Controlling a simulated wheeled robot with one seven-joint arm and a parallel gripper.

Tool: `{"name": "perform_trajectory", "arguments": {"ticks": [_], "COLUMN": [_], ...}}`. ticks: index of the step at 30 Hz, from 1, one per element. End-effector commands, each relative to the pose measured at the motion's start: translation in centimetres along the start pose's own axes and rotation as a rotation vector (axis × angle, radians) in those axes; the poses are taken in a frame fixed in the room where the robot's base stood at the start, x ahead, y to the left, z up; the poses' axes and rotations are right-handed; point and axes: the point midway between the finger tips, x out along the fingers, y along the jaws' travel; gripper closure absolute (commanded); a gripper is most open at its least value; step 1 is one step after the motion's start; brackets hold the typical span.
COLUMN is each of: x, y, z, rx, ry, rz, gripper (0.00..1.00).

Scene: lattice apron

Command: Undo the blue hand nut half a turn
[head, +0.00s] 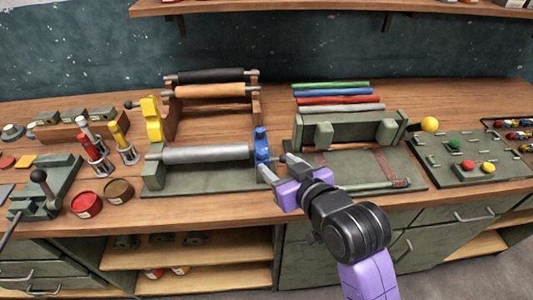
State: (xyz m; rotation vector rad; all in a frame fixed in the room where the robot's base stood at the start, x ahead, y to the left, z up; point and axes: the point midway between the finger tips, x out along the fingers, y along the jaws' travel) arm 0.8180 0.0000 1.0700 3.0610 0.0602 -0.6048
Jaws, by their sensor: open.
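The blue hand nut (262,147) stands upright at the right end of a grey roller (205,154). The roller lies across a green stand on the bench. My gripper (274,167) is just to the right of and in front of the blue nut, with its fingers pointing left toward it. The fingers are open. One fingertip is close to the nut's lower part; I cannot tell whether they touch. My purple and black arm comes in from the lower right.
A green rack (345,131) with coloured rolls stands close right of my gripper. Brown and black rollers (212,90) sit behind. Red and brown tins (87,204) are on the bench. A shelf (330,8) runs above.

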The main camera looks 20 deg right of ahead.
Motion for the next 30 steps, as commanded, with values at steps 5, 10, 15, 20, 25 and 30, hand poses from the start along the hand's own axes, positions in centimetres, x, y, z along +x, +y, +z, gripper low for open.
{"name": "perform_trajectory", "arguments": {"ticks": [5, 10, 15, 20, 25, 30], "x": [1.2, 3.8, 6.2, 7.5, 7.8, 7.8], "y": [0.0, 0.0, 0.0, 0.0, 0.0, 0.0], "z": [0.0, -0.1, -0.1, 0.0, 0.1, 0.1], "rx": [0.013, 0.012, 0.011, 0.012, 0.012, 0.012], "ry": [-0.004, -0.004, -0.003, -0.003, -0.002, -0.002], "rz": [-0.001, -0.001, -0.001, -0.001, -0.001, -0.001], "gripper": [0.47, 0.47, 0.47, 0.47, 0.47, 0.49]}}
